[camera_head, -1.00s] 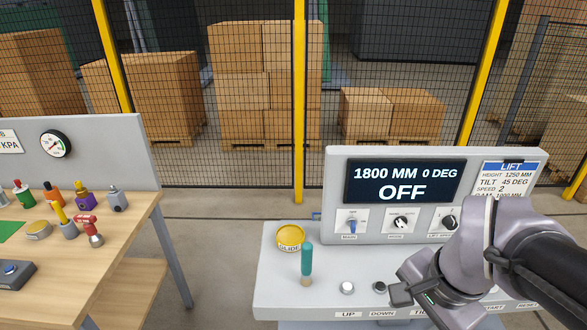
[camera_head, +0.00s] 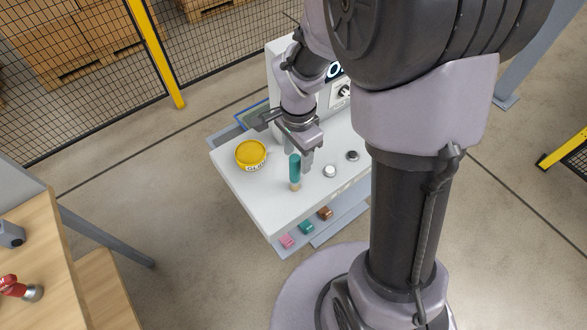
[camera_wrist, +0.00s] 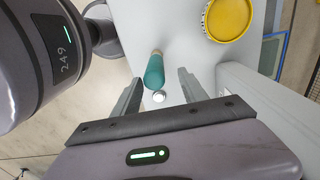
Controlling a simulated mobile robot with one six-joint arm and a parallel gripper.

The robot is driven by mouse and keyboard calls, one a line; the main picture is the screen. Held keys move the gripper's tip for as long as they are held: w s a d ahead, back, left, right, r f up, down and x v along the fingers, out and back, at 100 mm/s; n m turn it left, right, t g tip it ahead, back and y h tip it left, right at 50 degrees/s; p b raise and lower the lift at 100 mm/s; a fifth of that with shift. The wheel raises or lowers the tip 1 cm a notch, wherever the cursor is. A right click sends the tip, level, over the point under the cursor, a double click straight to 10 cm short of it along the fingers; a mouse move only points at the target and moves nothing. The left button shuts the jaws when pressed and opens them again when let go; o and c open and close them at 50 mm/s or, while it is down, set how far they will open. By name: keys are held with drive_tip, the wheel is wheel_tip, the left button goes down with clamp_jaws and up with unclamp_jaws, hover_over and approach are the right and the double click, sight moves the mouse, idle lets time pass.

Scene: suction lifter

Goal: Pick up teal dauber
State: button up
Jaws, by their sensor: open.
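The teal dauber (camera_head: 295,169) stands upright on the white console top, with a teal barrel and a tan lower end. It also shows in the wrist view (camera_wrist: 154,72), between and just beyond the fingertips. My gripper (camera_head: 291,146) is open and empty, behind and above the dauber in the head view. In the wrist view my gripper (camera_wrist: 158,78) has a finger on each side of the dauber, with gaps. I cannot tell whether either finger touches it.
A yellow round tin (camera_head: 251,154) stands left of the dauber on the console (camera_head: 236,180). Two buttons, one white (camera_head: 330,171) and one dark (camera_head: 352,155), lie to its right. Pink, teal and brown pieces (camera_head: 306,228) sit below the front edge. A wooden table (camera_head: 30,270) stands at left.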

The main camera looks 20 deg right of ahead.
sight(295, 170)
drive_tip(key=f, duration=0.1)
drive_tip(key=f+b, duration=0.1)
drive_tip(key=f, duration=0.1)
drive_tip(key=a+f, duration=0.1)
drive_tip(key=f, duration=0.1)
drive_tip(key=shift+s+f+b, duration=0.1)
drive_tip(key=shift+s+b, duration=0.2)
drive_tip(key=shift+s, duration=0.1)
clamp_jaws()
